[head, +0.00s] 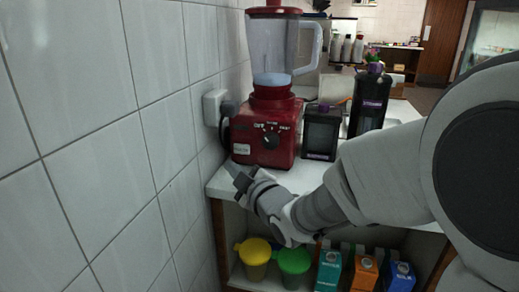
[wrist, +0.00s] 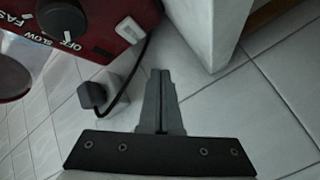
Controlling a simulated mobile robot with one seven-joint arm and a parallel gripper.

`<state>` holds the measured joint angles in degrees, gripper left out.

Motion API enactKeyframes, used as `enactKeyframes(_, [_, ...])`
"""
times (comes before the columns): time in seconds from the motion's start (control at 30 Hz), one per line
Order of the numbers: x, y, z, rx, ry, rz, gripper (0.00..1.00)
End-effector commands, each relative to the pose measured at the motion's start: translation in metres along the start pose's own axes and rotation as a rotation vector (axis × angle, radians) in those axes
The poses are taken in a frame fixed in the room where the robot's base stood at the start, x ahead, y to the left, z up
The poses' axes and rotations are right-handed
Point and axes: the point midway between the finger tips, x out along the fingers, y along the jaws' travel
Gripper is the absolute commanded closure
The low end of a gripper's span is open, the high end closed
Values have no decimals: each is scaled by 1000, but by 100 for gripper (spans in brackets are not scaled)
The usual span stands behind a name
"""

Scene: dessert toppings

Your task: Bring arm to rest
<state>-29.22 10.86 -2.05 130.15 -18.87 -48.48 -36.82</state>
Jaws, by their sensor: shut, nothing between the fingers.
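My arm reaches in from the right in the head view and bends left across the front of the white counter (head: 215,187). My gripper (head: 232,168) is at the counter's left front corner, close to the front left of the red blender base (head: 266,132). In the wrist view my gripper (wrist: 160,72) is shut, its two fingers together with nothing between them. The blender base (wrist: 88,22) shows at the upper left there, with a wall plug and its cable (wrist: 95,95) beyond the fingers.
A tiled wall (head: 100,150) stands close on the left. A black box-shaped appliance (head: 321,132) and a black bottle (head: 370,100) stand right of the blender. A shelf below holds yellow and green cups (head: 255,258) and several cartons (head: 364,274).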

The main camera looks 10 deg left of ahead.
Motion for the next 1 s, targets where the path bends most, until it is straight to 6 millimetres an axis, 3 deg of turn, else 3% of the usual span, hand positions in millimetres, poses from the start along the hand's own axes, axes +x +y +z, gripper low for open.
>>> enactKeyframes(0.27, [-3, 5, 3, 9, -19, 2, 100])
enactKeyframes(0.37, [-15, 19, 14, 46, -85, 8, 100])
enactKeyframes(0.47, [-40, 40, 34, 121, -205, 17, 100])
enactKeyframes(0.6, [-91, 66, 66, 272, -408, 39, 100])
enactKeyframes(0.73, [-147, 76, 87, 429, -584, 66, 100])
enactKeyframes(0.87, [-207, 75, 100, 599, -750, 98, 100])
enactKeyframes(1.0, [-271, 61, 105, 788, -915, 134, 100])
